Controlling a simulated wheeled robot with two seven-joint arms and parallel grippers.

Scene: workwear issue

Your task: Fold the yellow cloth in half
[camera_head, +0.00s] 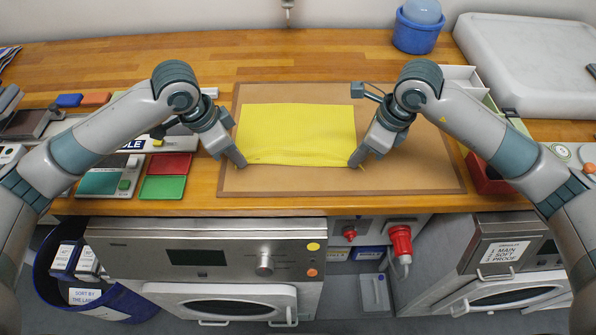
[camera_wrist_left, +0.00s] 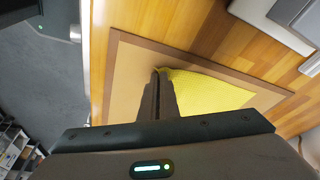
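The yellow cloth (camera_head: 297,132) lies spread as a wide rectangle on the brown mat (camera_head: 420,170), its near edge slightly rumpled. My left gripper (camera_head: 241,163) is at its near left corner. In the left wrist view the fingers (camera_wrist_left: 160,75) are closed together, with the cloth (camera_wrist_left: 205,88) running out from their tips. My right gripper (camera_head: 356,163) is at the near right corner, its fingers close together with a bit of yellow showing beside the tips. The pinched corners are mostly hidden by the fingers.
Left of the mat lie a red panel (camera_head: 170,163) and a green panel (camera_head: 162,188). A dark red bin (camera_head: 488,178) stands to the right. A blue tub (camera_head: 416,35) is at the back. The right part of the mat is clear.

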